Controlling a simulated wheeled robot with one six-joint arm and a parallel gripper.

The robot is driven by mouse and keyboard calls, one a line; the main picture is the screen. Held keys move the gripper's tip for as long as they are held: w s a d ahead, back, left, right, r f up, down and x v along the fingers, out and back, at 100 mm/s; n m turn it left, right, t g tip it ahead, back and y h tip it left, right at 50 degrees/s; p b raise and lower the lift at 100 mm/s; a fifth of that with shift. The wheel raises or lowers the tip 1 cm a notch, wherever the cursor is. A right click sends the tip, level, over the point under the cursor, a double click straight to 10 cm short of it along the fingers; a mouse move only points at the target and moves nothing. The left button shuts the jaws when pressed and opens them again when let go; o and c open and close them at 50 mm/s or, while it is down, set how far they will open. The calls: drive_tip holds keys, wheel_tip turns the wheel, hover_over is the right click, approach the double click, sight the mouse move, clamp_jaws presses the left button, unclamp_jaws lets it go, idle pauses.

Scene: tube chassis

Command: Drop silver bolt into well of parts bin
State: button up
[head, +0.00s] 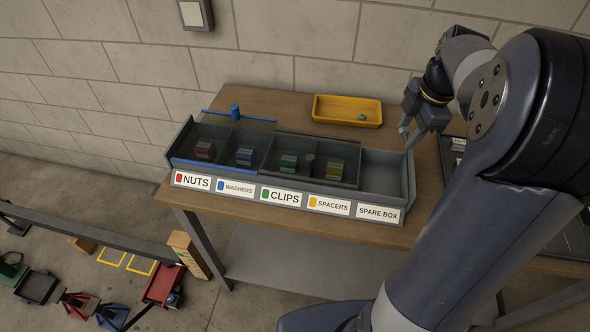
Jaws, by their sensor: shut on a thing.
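The grey parts bin (288,189) stands on the wooden table, with a row of wells labelled NUTS, WASHERS, CLIPS, SPACERS and SPARE BOX. Dark see-through covers lie over the wells left of the spare box. The spare box well (383,178) at the right end looks uncovered and empty. My gripper (404,132) is above and behind the bin's right end, pointing down. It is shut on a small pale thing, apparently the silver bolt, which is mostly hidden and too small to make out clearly.
A yellow tray (330,117) with a small grey item (362,117) stands behind the bin. A blue knob (235,112) rises at the bin's back left, and a grey knob (309,159) sits over the middle wells. Dark trays lie right of the bin, partly behind my arm.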

wheel_tip(320, 180, down, 5)
drive_tip(key=b, duration=0.3)
drive_tip(key=shift+f+b, duration=0.15)
drive_tip(key=shift+b, duration=0.2)
drive_tip(key=o, duration=1.3)
drive_tip(key=shift+c, duration=0.2)
wheel_tip(320, 180, up, 11)
drive_tip(key=s+d, duration=0.1)
drive_tip(key=shift+s+f, duration=0.15)
drive_tip(key=shift+s, duration=0.05)
drive_tip(key=shift+d, duration=0.1)
